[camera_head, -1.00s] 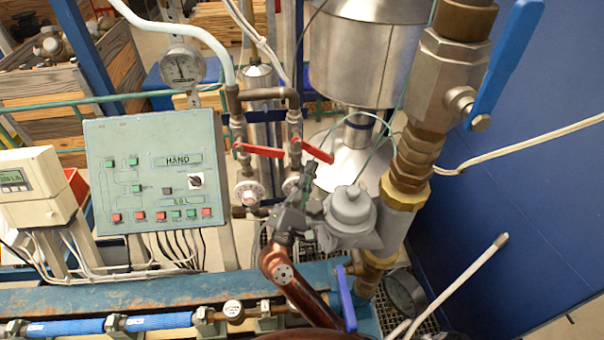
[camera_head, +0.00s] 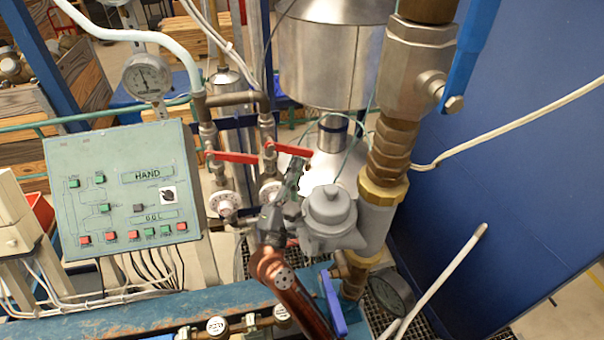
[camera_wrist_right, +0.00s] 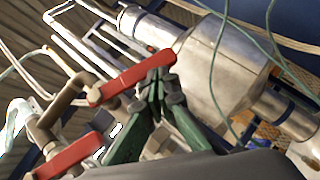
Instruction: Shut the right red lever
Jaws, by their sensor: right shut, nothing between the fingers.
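The right red lever (camera_head: 292,150) sits on the right pipe of a pair, behind the grey capped fitting. It lies nearly level, its free end pointing right. In the wrist view it is the upper red lever (camera_wrist_right: 132,79). My right gripper (camera_head: 298,168) reaches up from below and is shut and empty. Its fingertips are just under the lever's free end. In the wrist view the green fingers (camera_wrist_right: 159,78) meet close to that end; I cannot tell whether they touch it. My left gripper is not in view.
A second red lever (camera_head: 232,157) is on the left pipe, also in the wrist view (camera_wrist_right: 70,157). The grey capped fitting (camera_head: 330,210) stands close right of my gripper. A green control panel (camera_head: 122,190) is left, a thick brass pipe (camera_head: 393,150) right.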

